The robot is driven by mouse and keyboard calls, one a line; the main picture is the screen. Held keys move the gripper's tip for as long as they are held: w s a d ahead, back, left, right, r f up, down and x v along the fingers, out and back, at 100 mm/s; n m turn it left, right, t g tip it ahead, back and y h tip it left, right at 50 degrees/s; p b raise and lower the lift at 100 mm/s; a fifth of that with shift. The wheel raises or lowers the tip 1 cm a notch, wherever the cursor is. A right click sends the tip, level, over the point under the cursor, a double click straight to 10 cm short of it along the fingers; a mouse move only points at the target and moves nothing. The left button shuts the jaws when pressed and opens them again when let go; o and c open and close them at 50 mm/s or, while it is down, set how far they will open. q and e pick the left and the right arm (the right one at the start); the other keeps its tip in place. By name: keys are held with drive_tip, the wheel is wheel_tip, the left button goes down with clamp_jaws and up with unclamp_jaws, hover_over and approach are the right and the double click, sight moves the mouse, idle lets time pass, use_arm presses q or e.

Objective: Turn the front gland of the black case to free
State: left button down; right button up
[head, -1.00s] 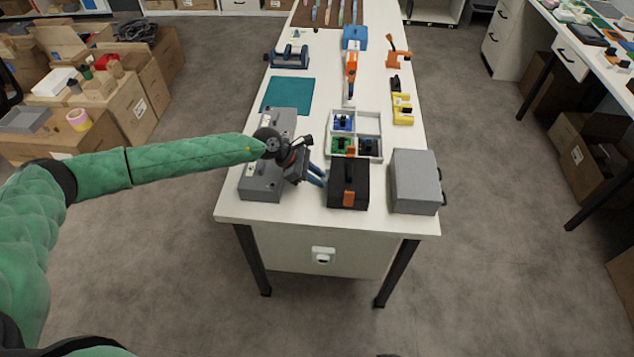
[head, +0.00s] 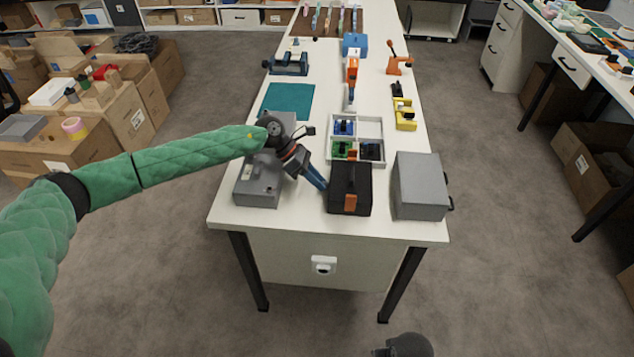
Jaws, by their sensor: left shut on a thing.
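My right gripper is not in view; a dark rounded part of mine shows at the bottom edge.
A grey box (head: 262,180) stands left of the case, under my left wrist. A light grey case (head: 420,185) stands close on the right. A divided tray (head: 370,129) with blue, green and dark parts lies just behind. A teal mat (head: 288,101) lies further back.

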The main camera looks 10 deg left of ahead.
use_arm(q)
drive_tip(key=shift+r, duration=0.1)
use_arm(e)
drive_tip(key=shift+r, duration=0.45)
use_arm(q)
drive_tip(key=c, duration=1.2)
unclamp_jaws()
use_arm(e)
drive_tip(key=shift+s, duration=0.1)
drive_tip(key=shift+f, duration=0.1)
use_arm(q)
drive_tip(key=shift+w+a+r, duration=0.1)
drive_tip(key=shift+a, duration=0.15)
drive_tip(key=b+v, duration=0.2)
drive_tip(key=v, duration=0.3)
drive_tip(key=shift+w+a+r, duration=0.15)
drive_tip(key=shift+a+r, duration=0.1)
drive_tip(key=shift+w+a+r+b, duration=0.1)
drive_tip(key=shift+a+r+b, duration=0.35)
drive_tip(key=shift+r, duration=0.1)
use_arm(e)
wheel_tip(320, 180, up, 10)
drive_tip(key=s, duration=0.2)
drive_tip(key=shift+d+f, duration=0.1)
